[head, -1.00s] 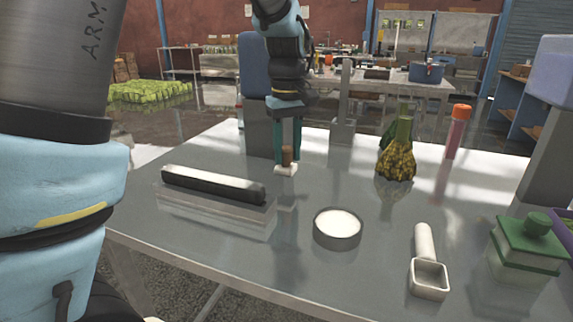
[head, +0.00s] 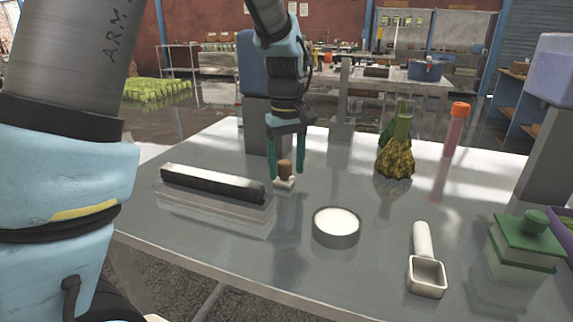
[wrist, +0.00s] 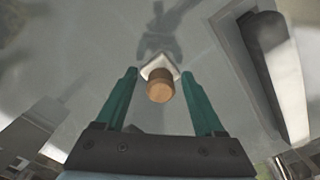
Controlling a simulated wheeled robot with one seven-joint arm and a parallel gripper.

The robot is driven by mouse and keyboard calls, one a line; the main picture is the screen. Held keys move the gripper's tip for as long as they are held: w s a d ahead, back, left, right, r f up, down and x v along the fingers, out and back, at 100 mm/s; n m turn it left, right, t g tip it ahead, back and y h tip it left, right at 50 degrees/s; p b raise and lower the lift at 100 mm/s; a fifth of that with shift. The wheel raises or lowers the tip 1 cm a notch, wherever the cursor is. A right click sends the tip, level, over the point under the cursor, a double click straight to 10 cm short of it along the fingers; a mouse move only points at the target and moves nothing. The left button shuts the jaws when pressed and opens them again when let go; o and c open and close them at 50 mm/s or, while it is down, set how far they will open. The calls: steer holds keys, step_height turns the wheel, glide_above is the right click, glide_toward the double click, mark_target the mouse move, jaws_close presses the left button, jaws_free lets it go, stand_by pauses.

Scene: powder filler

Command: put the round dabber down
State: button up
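The round dabber (head: 285,169) has a brown cylindrical top and a white base, and stands upright on the grey table (head: 330,275) in the head view. In the wrist view the dabber (wrist: 160,84) sits between the tips of my two green fingers, with a gap on either side. My gripper (head: 287,172) is open around the dabber's top and touches neither side that I can see. It also shows open in the wrist view (wrist: 160,100).
A long black bar on a clear block (head: 213,184) lies left of the dabber. A round dish of white powder (head: 336,227) is in front to the right. A white scoop (head: 427,275), a green-lidded box (head: 524,245), a flask (head: 396,158) and an orange-capped tube (head: 457,128) stand further right.

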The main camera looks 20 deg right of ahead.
mark_target(286, 163)
step_height(286, 163, up, 12)
steer(key=shift+r+b, duration=0.15)
steer(key=shift+b, duration=0.15)
stand_by(0.4)
stand_by(0.4)
